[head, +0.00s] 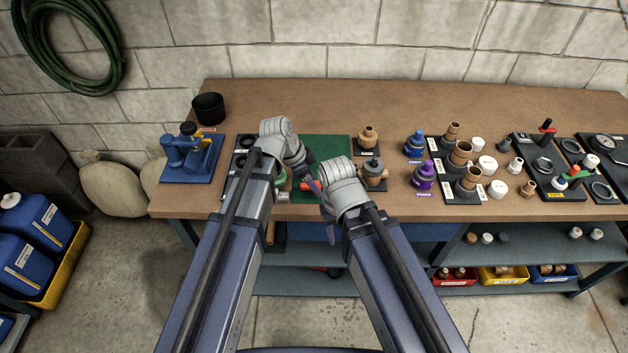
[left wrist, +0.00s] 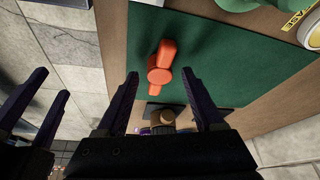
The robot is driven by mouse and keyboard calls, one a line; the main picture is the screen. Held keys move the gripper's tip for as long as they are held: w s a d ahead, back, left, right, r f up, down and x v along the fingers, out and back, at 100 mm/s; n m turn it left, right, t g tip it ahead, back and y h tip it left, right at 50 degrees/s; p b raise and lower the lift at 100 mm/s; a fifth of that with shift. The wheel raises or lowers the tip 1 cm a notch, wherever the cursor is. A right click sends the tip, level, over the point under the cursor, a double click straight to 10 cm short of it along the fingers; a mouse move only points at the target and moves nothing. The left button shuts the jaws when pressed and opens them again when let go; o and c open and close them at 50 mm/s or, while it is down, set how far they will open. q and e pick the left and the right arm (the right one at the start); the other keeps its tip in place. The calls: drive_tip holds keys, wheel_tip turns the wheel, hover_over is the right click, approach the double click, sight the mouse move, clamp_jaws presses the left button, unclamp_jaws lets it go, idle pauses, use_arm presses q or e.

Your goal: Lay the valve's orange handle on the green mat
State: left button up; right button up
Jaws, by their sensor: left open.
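The orange handle (left wrist: 162,66) lies on the green mat (left wrist: 225,35) in the left wrist view, near one edge. It has a round hub and a long arm. In the head view only a bit of orange (head: 304,186) shows between my arms. My left gripper (left wrist: 159,74) is open, its fingertips to either side of the handle, not closed on it. My right gripper (left wrist: 54,84) shows at the left of that view, its two fingers apart and empty. A brown and grey valve (head: 374,172) stands right of the mat; its top is partly hidden by my right wrist.
A blue pump (head: 190,155) and a black cup (head: 208,108) stand at the bench's left. Blue (head: 415,145) and purple (head: 424,176) fittings and several brown fittings stand to the right. The back of the bench is clear.

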use_arm(q)
drive_tip(key=p+v, duration=1)
drive_tip(key=v, duration=0.1)
drive_tip(key=s+f+n+g+y, duration=0.1)
drive_tip(key=s+n+y, duration=0.4)
drive_tip(key=s+n, duration=0.5)
drive_tip(key=s, duration=0.4)
drive_tip(key=shift+a+f+n+g+y+b, duration=0.3)
drive_tip(key=shift+a+g, duration=0.05)
drive_tip(key=shift+g, duration=0.05)
